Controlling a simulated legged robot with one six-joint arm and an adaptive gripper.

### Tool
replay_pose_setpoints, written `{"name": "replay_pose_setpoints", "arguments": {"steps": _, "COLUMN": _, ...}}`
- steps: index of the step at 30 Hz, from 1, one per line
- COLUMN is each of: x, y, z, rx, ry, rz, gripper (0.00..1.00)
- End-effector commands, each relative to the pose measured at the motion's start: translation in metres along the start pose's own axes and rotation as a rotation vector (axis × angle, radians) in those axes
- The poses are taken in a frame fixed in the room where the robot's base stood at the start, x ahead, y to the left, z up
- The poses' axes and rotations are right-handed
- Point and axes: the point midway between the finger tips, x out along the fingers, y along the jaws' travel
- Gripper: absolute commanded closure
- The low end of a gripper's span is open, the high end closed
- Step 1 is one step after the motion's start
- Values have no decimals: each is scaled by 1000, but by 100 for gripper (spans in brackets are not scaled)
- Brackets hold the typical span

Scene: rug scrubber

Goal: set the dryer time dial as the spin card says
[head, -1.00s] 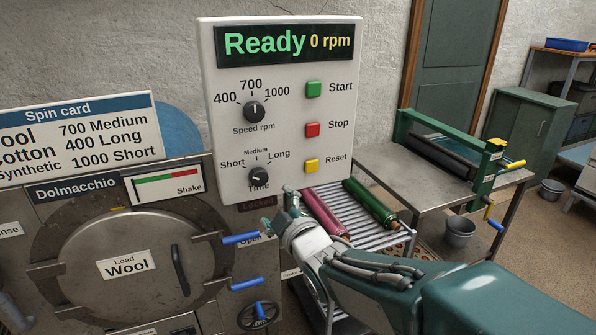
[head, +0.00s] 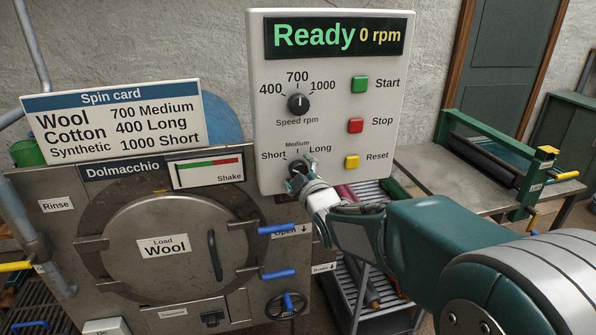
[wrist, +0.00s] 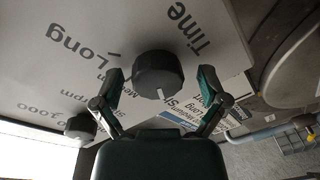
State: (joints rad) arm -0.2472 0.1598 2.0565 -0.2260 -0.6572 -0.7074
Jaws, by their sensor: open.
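The spin card (head: 113,118) reads Wool 700 Medium, Cotton 400 Long, Synthetic 1000 Short. The load label (head: 163,246) on the round door reads Wool. The dark time dial (head: 296,168) is low on the white control panel (head: 330,75), below Short, Medium and Long; my gripper partly hides it in the head view. In the wrist view, the time dial (wrist: 158,75) lies between my gripper's (wrist: 162,78) two spread fingers, which look apart from it. Its white mark points down the picture, towards lettering starting "Sh". My gripper (head: 308,172) is open.
The speed dial (head: 298,103) points to about 700. Green Start (head: 360,85), red Stop (head: 356,125) and yellow Reset (head: 352,161) buttons line the panel's right side. The display (head: 335,36) reads Ready, 0 rpm. Blue handles (head: 276,229) stick out below the panel.

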Motion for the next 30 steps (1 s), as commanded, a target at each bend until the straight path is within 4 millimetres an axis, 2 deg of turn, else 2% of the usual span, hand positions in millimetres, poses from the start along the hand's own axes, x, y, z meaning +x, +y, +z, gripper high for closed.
{"name": "replay_pose_setpoints", "arguments": {"steps": 7, "x": 1, "y": 1, "z": 0, "rx": 0, "ry": 0, "rz": 1, "gripper": 7}}
{"name": "replay_pose_setpoints", "arguments": {"steps": 8, "x": 1, "y": 1, "z": 0, "rx": 0, "ry": 0, "rz": 1, "gripper": 20}}
{"name": "replay_pose_setpoints", "arguments": {"steps": 9, "x": 1, "y": 1, "z": 0, "rx": 0, "ry": 0, "rz": 1, "gripper": 38}}
{"name": "replay_pose_setpoints", "arguments": {"steps": 11, "x": 1, "y": 0, "z": 0, "rx": 0, "ry": 0, "rz": 0, "gripper": 65}}
{"name": "replay_pose_setpoints", "arguments": {"steps": 12, "x": 1, "y": 0, "z": 0, "rx": 0, "ry": 0, "rz": 0, "gripper": 83}}
{"name": "replay_pose_setpoints", "arguments": {"steps": 13, "x": 1, "y": 0, "z": 0, "rx": 0, "ry": 0, "rz": 0, "gripper": 89}}
{"name": "replay_pose_setpoints", "arguments": {"steps": 23, "x": 1, "y": -1, "z": 0, "rx": 14, "ry": 0, "rz": -1, "gripper": 89}}
{"name": "replay_pose_setpoints", "arguments": {"steps": 30, "x": 1, "y": -2, "z": 1, "rx": 110, "ry": 5, "rz": 5, "gripper": 89}}
